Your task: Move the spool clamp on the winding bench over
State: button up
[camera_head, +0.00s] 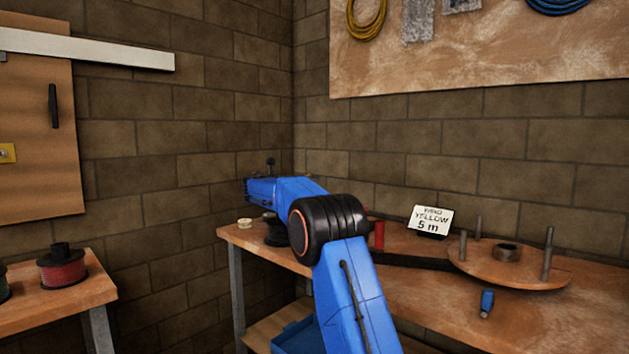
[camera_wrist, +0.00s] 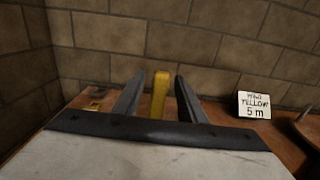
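In the wrist view a yellow upright bar (camera_wrist: 160,93), perhaps the lever of the spool clamp, stands between the two fingers of my gripper (camera_wrist: 158,92). The fingers are apart, with a narrow gap showing on each side of the bar. I cannot tell how deep it sits between them. The bar's lower end is hidden behind my gripper body. In the head view my blue arm reaches over the far left end of the winding bench (camera_head: 460,287) and hides the fingers and the bar. A dark spool (camera_head: 276,232) shows partly below the arm.
A sign reading "YELLOW 5 m" (camera_head: 430,220) stands at the back of the bench. A round wooden winding disc (camera_head: 510,265) with upright pegs is to the right. A red cylinder (camera_head: 377,235) and a blue-handled item (camera_head: 487,303) are on the bench. Brick walls close the corner behind.

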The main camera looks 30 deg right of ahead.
jog(key=shift+x, duration=2.25)
grip_shut()
